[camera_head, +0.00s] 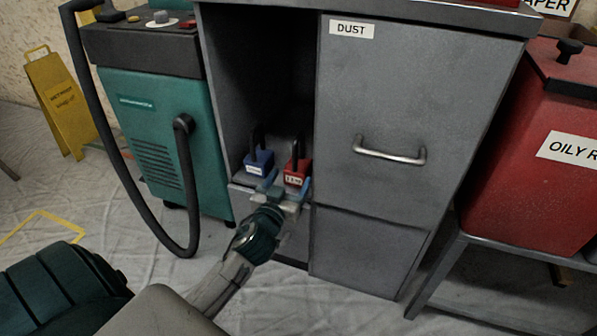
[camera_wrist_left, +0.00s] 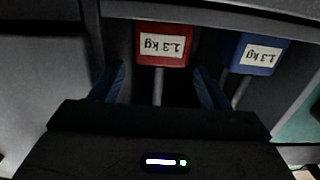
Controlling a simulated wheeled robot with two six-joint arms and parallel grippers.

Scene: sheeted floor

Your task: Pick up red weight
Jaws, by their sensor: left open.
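The red weight (camera_head: 298,172) is a block with a white label and a dark upright handle, standing on a shelf in the open compartment of the grey cabinet. A similar blue weight (camera_head: 258,163) stands to its left. My left gripper (camera_head: 284,187) is open just in front of the red weight. In the left wrist view, which shows the labels upside down, the red weight (camera_wrist_left: 163,44) lies ahead, between the lines of the two blue fingers (camera_wrist_left: 158,82), with nothing gripped. The blue weight (camera_wrist_left: 258,54) is to the right there. My right gripper is not in view.
The cabinet's DUST drawer front (camera_head: 410,120) with a metal handle (camera_head: 390,152) borders the compartment on the right. A teal machine (camera_head: 155,130) with a black hose (camera_head: 188,190) stands left. A red bin (camera_head: 535,150) stands on a metal stand at right. Sheeted floor lies in front.

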